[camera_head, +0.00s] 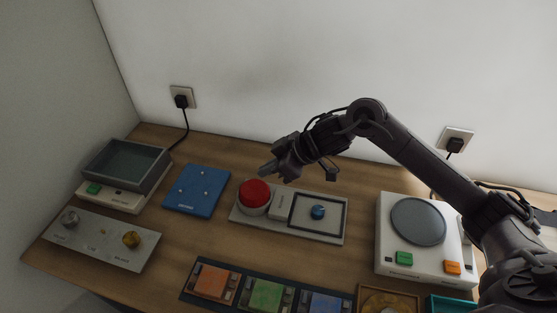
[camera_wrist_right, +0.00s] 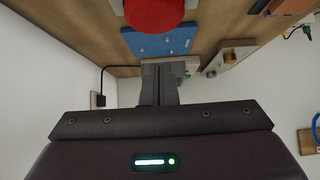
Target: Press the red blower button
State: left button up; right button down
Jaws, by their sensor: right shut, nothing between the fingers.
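The red blower button (camera_head: 254,193) is a large dome on a round white base at the left end of a grey panel (camera_head: 320,236) on the wooden table. It also shows at the top of the right wrist view (camera_wrist_right: 153,12), partly cut off by the frame edge. My right gripper (camera_head: 264,172) is shut and empty. In the head view its fingertips appear just behind and above the button; in the wrist view the shut fingers (camera_wrist_right: 160,80) stand apart from the dome. My left gripper is in neither view.
On the panel beside the button are a white block (camera_head: 281,206) and a framed area with a blue knob (camera_head: 318,211). A blue board (camera_head: 197,190) lies left. A white device with a grey disc (camera_head: 418,222) stands right. Coloured tiles (camera_head: 266,296) lie in front. The wall is close behind.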

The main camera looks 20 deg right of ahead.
aim_at(257, 191)
jog(key=x, duration=0.3)
jog(key=shift+w+a+f+p, duration=0.15)
jog(key=shift+a+f+p, duration=0.05)
jog(key=shift+a+p, duration=0.15)
notch_tip(257, 191, down, 3)
jog(key=shift+r, duration=0.15)
jog(key=shift+f+p, duration=0.35)
jog(key=shift+f, duration=0.45)
jog(key=shift+f, duration=0.1)
jog(key=shift+f+b, duration=0.35)
jog(key=shift+f, duration=0.55)
jog(key=shift+d, duration=0.1)
